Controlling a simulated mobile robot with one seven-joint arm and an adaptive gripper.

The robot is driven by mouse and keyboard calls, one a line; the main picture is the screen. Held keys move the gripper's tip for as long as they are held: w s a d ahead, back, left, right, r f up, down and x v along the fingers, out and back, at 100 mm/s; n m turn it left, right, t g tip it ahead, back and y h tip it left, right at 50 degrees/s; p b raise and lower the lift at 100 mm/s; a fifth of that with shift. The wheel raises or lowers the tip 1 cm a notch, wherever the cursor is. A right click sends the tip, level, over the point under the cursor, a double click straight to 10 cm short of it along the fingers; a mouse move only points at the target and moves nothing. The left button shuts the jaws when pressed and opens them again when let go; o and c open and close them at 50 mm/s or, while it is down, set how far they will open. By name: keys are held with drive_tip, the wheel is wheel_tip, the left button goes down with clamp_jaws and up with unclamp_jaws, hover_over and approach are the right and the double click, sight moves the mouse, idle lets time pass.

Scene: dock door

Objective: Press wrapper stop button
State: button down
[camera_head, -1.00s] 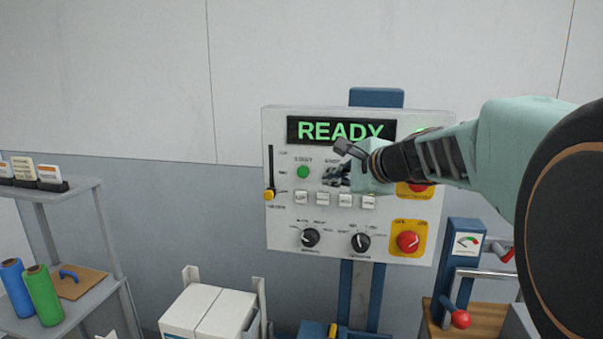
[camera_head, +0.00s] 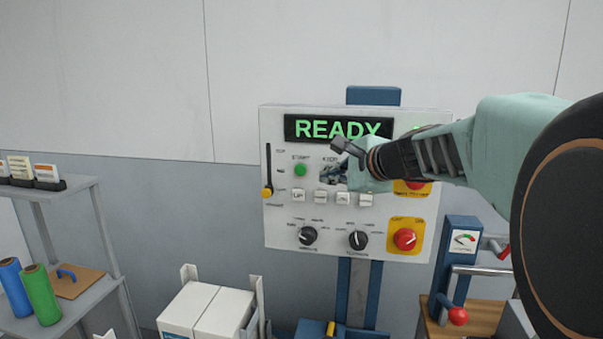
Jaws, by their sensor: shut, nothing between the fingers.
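The wrapper control panel (camera_head: 275,225) is a light grey box on a blue post, and its display (camera_head: 338,129) reads READY in green. A green start button (camera_head: 300,170) sits left of centre. The label just right of it is partly legible, and the button below that label is hidden behind my gripper. A red round button (camera_head: 404,239) on a yellow plate is at the lower right; another red button on yellow (camera_head: 414,185) is partly covered by my arm. My gripper (camera_head: 341,147) is shut and empty, in front of the panel just below the display. I cannot tell whether it touches the panel.
A slider with a yellow knob (camera_head: 266,192), a row of small white buttons (camera_head: 299,196) and two black dials (camera_head: 308,236) are on the panel. White boxes (camera_head: 222,312) stand below. A shelf (camera_head: 85,310) with film rolls is at left. A gauge post (camera_head: 462,255) stands at right.

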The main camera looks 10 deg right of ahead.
drive_tip(key=shift+w, duration=0.15)
drive_tip(key=shift+w+d, duration=0.15)
drive_tip(key=shift+w, duration=0.15)
drive_tip(key=shift+w+d, duration=0.15)
drive_tip(key=shift+w, duration=0.3)
idle(1.0)
drive_tip(key=shift+s, duration=0.1)
drive_tip(key=shift+s+a+b, duration=0.3)
drive_tip(key=shift+s+b, duration=0.15)
drive_tip(key=shift+s, duration=0.3)
drive_tip(key=shift+s, duration=0.1)
